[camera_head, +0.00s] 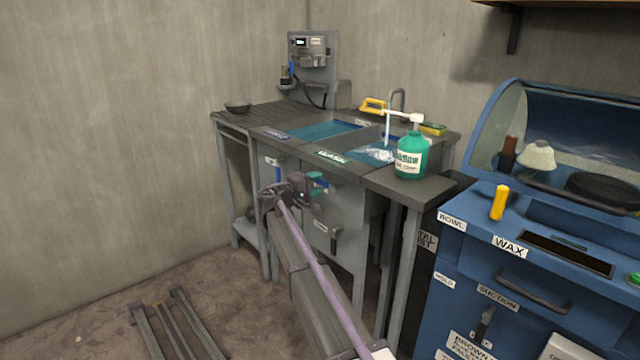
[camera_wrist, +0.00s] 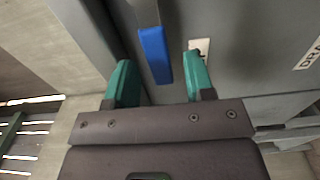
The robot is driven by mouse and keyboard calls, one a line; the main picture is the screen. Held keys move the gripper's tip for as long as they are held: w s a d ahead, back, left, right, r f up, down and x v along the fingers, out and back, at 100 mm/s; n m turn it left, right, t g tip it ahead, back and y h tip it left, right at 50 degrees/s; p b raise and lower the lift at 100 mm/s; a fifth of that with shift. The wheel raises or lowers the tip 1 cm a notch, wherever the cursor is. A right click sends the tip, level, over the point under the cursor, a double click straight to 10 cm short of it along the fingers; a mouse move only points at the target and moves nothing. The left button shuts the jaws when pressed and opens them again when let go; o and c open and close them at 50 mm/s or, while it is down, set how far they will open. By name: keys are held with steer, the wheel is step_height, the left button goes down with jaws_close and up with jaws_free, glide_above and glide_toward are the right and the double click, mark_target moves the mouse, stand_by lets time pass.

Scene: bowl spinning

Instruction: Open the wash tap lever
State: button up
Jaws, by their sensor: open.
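A lever with a blue grip (camera_wrist: 154,55) hangs down in front of the grey cabinet in the wrist view. My gripper (camera_wrist: 157,72) is open, with one green finger on each side of that grip; no clear contact shows. In the head view a blue grip (camera_head: 277,173) shows on the cabinet front, beside my gripper (camera_head: 317,182). The sink's right basin (camera_head: 362,154) holds water, with a pale stream and splash in it. I cannot read which lever is the wash tap's.
A black-handled lever (camera_head: 333,240) hangs lower on the cabinet. A blue wax station (camera_head: 560,270) stands at right. Floor at left is mostly open.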

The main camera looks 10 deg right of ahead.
steer(key=shift+x, duration=1.15)
jaws_close()
